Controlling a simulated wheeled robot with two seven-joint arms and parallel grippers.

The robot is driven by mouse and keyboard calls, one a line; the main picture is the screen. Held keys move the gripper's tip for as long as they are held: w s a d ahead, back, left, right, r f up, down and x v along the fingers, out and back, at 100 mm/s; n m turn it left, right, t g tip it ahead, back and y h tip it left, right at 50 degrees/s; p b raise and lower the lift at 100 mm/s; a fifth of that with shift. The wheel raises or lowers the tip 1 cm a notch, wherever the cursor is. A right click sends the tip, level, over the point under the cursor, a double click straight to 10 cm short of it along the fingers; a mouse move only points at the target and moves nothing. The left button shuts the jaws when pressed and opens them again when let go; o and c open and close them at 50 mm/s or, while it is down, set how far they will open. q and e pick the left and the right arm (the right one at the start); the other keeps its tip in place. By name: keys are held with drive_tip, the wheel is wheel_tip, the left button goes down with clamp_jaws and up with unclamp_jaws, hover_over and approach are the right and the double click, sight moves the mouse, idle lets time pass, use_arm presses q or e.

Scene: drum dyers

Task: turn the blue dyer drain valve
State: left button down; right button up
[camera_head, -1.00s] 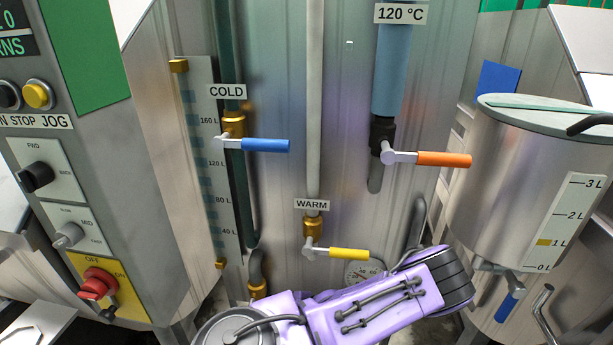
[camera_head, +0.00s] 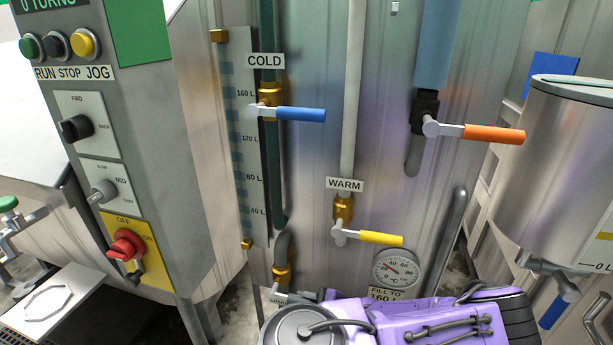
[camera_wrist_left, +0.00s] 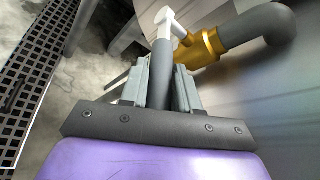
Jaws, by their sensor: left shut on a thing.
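The drain valve shows in the left wrist view as a brass body (camera_wrist_left: 207,47) on a grey elbow pipe, with a white lever arm (camera_wrist_left: 178,27) and a dark grey handle (camera_wrist_left: 162,62). My left gripper (camera_wrist_left: 163,88) has its two grey fingers on either side of this handle and is shut on it. In the head view the valve's brass part (camera_head: 283,274) sits below a grey pipe at the bottom centre. My purple left arm covers the lower middle there and hides the fingers. My right gripper is not in view.
Above stand a blue-handled COLD valve (camera_head: 300,114), a yellow-handled WARM valve (camera_head: 380,239) and an orange-handled valve (camera_head: 494,134). A control panel (camera_head: 105,150) stands left; a metal tank (camera_head: 560,170) stands right.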

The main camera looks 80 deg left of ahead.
use_arm(q)
drive_tip(key=c, duration=0.9)
unclamp_jaws()
drive_tip(key=shift+f, duration=0.15)
drive_tip(key=v, duration=1)
drive_tip(key=shift+w+b, duration=0.15)
drive_tip(key=shift+b, duration=0.2)
drive_tip(key=shift+d, duration=0.1)
